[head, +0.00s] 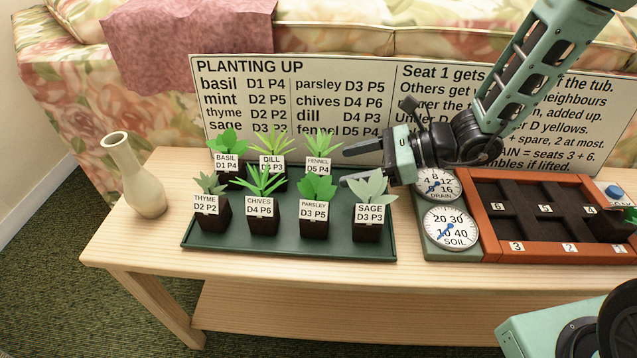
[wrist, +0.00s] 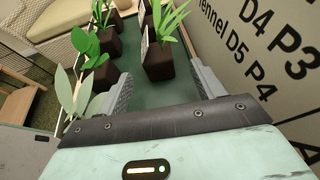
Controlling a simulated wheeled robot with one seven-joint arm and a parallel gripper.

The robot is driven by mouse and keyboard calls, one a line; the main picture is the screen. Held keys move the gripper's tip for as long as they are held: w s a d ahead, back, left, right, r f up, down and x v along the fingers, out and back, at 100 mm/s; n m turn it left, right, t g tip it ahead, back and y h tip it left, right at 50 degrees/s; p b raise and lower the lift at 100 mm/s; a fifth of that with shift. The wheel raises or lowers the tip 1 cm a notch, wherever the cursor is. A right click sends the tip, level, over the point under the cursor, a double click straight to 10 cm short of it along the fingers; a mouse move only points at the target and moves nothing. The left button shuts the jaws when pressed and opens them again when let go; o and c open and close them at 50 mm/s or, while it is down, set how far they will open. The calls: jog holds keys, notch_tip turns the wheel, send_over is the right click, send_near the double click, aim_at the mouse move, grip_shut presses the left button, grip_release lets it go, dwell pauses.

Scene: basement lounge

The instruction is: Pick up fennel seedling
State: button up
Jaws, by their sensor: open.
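The fennel seedling (head: 318,147) has thin light-green leaves and a white label reading FENNEL D5 P4. It stands at the back right of the dark green tray (head: 290,240). My gripper (head: 345,166) is open and level, just right of the fennel, its fingers pointing left toward it. In the wrist view a dark soil block with narrow leaves, which looks like the fennel seedling (wrist: 159,62), stands upright ahead between the open fingers of my gripper (wrist: 160,76). No contact shows. Its label is seen nearly edge-on.
The sage (head: 369,190) and parsley (head: 316,188) seedlings stand close in front; dill (head: 271,146) is to the left. A sign (head: 290,75) stands behind the tray. Two dials and a red-brown planter tub (head: 490,240) are right. A vase (head: 140,180) is far left.

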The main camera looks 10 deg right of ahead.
aim_at(319, 174)
jog(key=b+x, duration=0.2)
jog(key=x, duration=0.5)
jog(key=shift+s+a+f+b, duration=0.1)
jog(key=shift+a+f+b, duration=0.05)
jog(key=shift+a+b, duration=0.15)
jog(key=c, duration=1.1)
